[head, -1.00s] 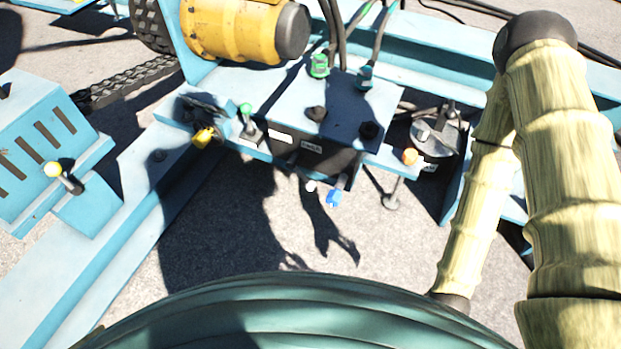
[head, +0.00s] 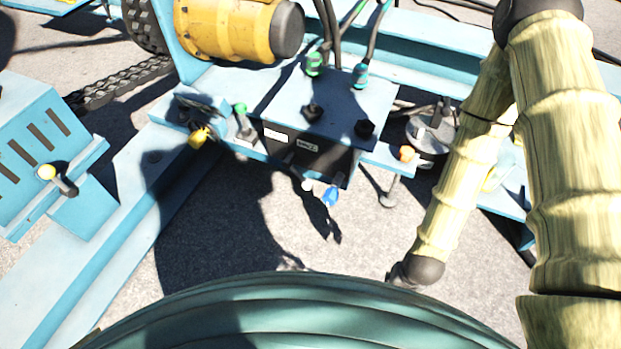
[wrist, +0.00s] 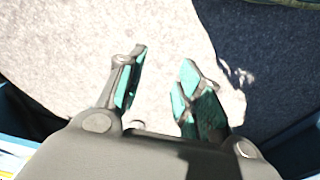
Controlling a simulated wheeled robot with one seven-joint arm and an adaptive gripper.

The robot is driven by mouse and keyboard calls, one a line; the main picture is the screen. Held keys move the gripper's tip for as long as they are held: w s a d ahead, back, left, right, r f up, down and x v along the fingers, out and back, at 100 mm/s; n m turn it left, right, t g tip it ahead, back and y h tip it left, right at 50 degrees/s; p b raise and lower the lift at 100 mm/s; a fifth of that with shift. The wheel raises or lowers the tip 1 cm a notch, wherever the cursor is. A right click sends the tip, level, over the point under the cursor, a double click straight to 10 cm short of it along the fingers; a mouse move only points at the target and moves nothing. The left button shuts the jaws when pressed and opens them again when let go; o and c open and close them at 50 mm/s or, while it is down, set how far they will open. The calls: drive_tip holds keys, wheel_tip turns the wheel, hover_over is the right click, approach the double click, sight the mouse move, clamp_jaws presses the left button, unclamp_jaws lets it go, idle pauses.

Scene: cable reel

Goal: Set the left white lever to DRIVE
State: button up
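A small white knob (head: 307,184) shows under the front edge of the dark control box (head: 300,150). Its lever shaft and any position marks around it are too small or shaded to make out. A blue knob (head: 331,197) hangs just right of it. In the head view my gripper is out of sight; only my arm shows at the right.
A yellow motor (head: 228,30) and hoses are behind the box. Open ground (head: 225,220) lies in front.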

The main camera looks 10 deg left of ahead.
drive_tip(key=shift+m+t+y, duration=0.3)
drive_tip(key=shift+t, duration=0.2)
drive_tip(key=w+a, duration=0.2)
drive_tip(key=w, duration=0.1)
drive_tip(key=w+a+r, duration=0.1)
drive_tip(key=w+a, duration=0.1)
drive_tip(key=w, duration=0.1)
drive_tip(key=w+a+r, duration=0.1)
drive_tip(key=w+a, duration=0.1)
drive_tip(key=w, duration=0.1)
drive_tip(key=shift+w+a, duration=0.15)
drive_tip(key=shift+w, duration=0.15)
clamp_jaws()
drive_tip(key=w+a+r+y, duration=0.1)
drive_tip(key=w+a+r, duration=0.5)
drive_tip(key=w+a, duration=0.2)
drive_tip(key=w+a+r+m+t+y+b, duration=0.1)
drive_tip(key=w+a+r, duration=0.6)
drive_tip(key=w+a, duration=0.2)
drive_tip(key=shift+w+a+r+m+y, duration=0.15)
drive_tip(key=shift+a+m+y, duration=0.2)
drive_tip(key=shift+a, duration=0.25)
